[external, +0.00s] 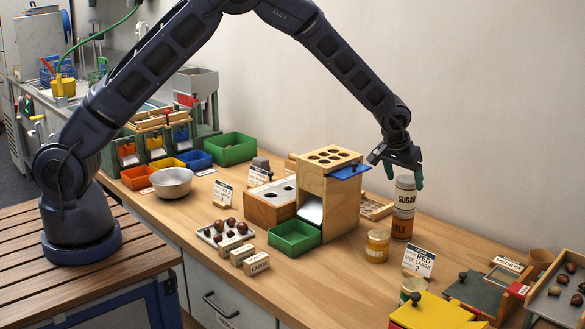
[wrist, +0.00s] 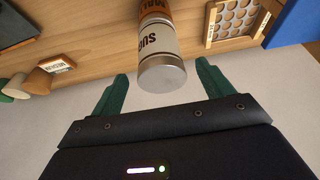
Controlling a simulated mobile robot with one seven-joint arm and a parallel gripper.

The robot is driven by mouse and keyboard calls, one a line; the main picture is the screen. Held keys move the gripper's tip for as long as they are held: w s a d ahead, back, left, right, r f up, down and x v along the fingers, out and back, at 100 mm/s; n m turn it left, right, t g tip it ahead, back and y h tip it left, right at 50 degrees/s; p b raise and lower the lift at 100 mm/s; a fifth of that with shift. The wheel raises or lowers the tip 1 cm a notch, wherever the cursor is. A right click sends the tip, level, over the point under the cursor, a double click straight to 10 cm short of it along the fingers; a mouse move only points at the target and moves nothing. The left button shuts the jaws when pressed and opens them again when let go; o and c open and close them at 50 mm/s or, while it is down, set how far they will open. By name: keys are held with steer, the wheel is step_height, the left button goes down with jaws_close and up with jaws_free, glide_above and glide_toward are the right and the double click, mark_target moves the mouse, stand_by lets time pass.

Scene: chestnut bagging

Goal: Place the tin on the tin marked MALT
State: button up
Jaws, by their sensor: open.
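A white tin marked SUGAR (external: 405,190) stands upright on an orange-brown tin marked MALT (external: 401,226), at the right of the wooden block. The two look lined up. In the wrist view the SUGAR tin (wrist: 158,45) appears upside down with its grey lid toward me, and part of the MALT tin (wrist: 155,7) shows beyond it. My gripper (external: 404,174) is open at the top of the SUGAR tin. Its green fingers (wrist: 162,72) stand apart on either side of the lid, with visible gaps, and hold nothing.
A wooden stand with a holed top (external: 329,158) and blue flap is left of the tins. A yellow-lidded box (external: 432,312) is nearer. Bare table lies right of the tins.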

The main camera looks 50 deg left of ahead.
steer(key=s+a+r, duration=0.5)
steer(key=a+r, duration=0.2)
steer(key=r, duration=0.3)
steer(key=s+a+r, duration=0.4)
steer(key=a+r, duration=0.2)
steer(key=r, duration=0.4)
steer(key=s+a+r, duration=0.9)
steer(key=s+a, duration=0.3)
steer(key=s, duration=0.1)
steer(key=s+a, duration=0.4)
steer(key=s, duration=0.6)
steer(key=s+a+r, duration=0.1)
steer(key=s+a, duration=0.3)
steer(key=s, duration=0.6)
steer(key=s+a, duration=0.4)
steer(key=s, duration=0.6)
steer(key=shift+r, duration=0.3)
